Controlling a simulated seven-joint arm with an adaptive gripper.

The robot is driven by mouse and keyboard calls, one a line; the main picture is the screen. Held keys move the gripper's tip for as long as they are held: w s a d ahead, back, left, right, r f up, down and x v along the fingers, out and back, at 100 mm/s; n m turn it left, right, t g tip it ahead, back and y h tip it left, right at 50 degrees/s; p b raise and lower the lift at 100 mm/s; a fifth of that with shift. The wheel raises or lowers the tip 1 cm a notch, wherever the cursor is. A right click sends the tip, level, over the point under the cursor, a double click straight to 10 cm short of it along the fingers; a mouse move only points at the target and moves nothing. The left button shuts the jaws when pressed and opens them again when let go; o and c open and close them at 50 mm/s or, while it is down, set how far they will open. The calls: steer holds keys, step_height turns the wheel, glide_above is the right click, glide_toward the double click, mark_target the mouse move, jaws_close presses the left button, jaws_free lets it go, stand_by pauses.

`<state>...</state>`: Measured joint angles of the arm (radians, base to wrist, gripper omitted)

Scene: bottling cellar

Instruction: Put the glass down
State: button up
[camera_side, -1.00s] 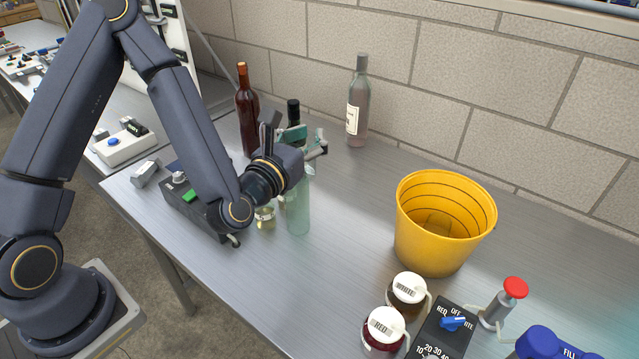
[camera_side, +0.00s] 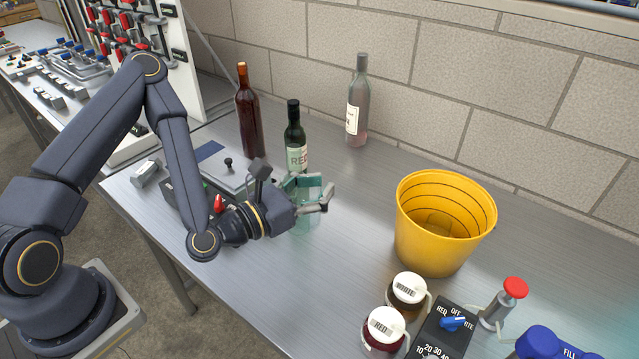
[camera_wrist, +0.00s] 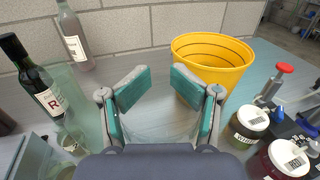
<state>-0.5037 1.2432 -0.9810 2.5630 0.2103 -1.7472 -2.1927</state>
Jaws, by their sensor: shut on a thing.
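My gripper (camera_side: 312,198) is shut on a clear, pale green glass (camera_side: 304,222), low over the steel bench. The glass looks upright, and its lower part shows below the fingers in the side view. I cannot tell whether its base touches the bench. In the wrist view my gripper (camera_wrist: 158,92) has its teal finger pads apart on either side of the glass (camera_wrist: 158,125), which shows only faintly; its near part is hidden behind the gripper body.
A green RED-labelled bottle (camera_side: 295,145), a dark red bottle (camera_side: 248,115) and a pale bottle (camera_side: 358,105) stand behind. A yellow bucket (camera_side: 440,255) stands right, beyond bare bench. White-lidded jars (camera_side: 407,290) and a control box (camera_side: 447,332) are at the front right.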

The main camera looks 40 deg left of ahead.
mark_target(311, 197)
steer(key=f, duration=0.2)
steer(key=w+a+f, duration=0.1)
steer(key=shift+y, duration=0.3)
steer(key=w+d+f, duration=0.1)
steer(key=w+f, duration=0.3)
steer(key=w+d+f, duration=0.1)
steer(key=w+f, duration=0.2)
steer(key=w, duration=0.1)
steer(key=w+d+f, duration=0.1)
steer(key=w+f, duration=0.3)
steer(key=shift+w+d+f, duration=0.1)
steer(key=shift+d+f, duration=0.05)
steer(key=shift+f, duration=0.5)
steer(key=shift+f, duration=0.1)
steer(key=o, duration=1.5)
